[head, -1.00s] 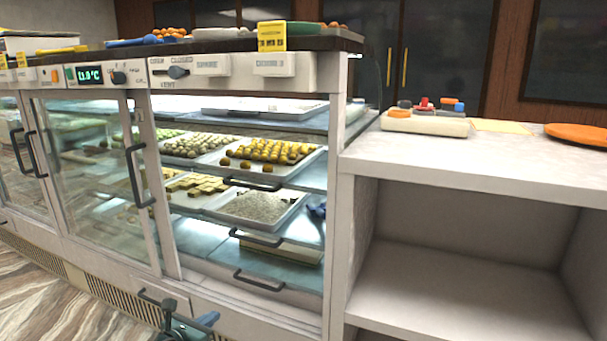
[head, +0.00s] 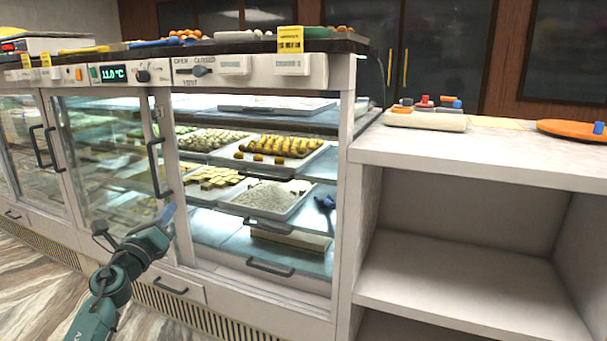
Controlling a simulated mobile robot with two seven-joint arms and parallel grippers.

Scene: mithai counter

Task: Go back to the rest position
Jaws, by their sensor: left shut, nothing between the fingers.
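My left gripper (head: 168,213) is at the end of my teal arm, which comes in from the lower left. Its fingers are shut and empty, with a bluish tip pointing up and right. In the picture it overlaps the glass display case (head: 265,312), just below the upright dark handle (head: 157,167) of a sliding door. I cannot tell whether it touches the case. My right gripper is not in view.
The case's right bay looks open, with trays of sweets (head: 278,150) and pull handles (head: 270,268) on its shelves. A white counter (head: 470,150) with empty lower shelves stands to the right. Patterned floor (head: 45,290) is clear at lower left.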

